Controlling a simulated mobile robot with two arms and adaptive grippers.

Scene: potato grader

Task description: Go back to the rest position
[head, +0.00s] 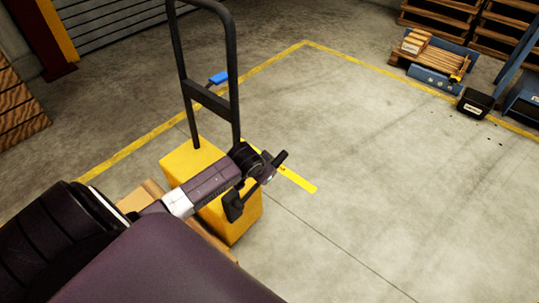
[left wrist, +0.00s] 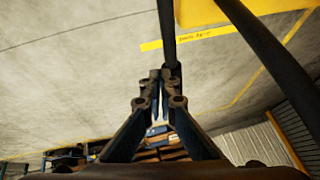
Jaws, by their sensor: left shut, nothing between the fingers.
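My left arm comes in from the lower left of the head view and reaches over a yellow pallet truck. My left gripper (head: 277,162) is at the arm's end, in front of the truck's black handle frame. In the left wrist view my left gripper (left wrist: 160,76) has its two fingers together, with nothing between them. My right gripper is in neither view.
The yellow truck body (head: 190,160) and its black handle (head: 233,95) are close to my left arm; dark bars (left wrist: 167,30) pass near the fingertips. Pallets (head: 425,55) and a black bin (head: 475,103) stand far right. The middle floor is clear.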

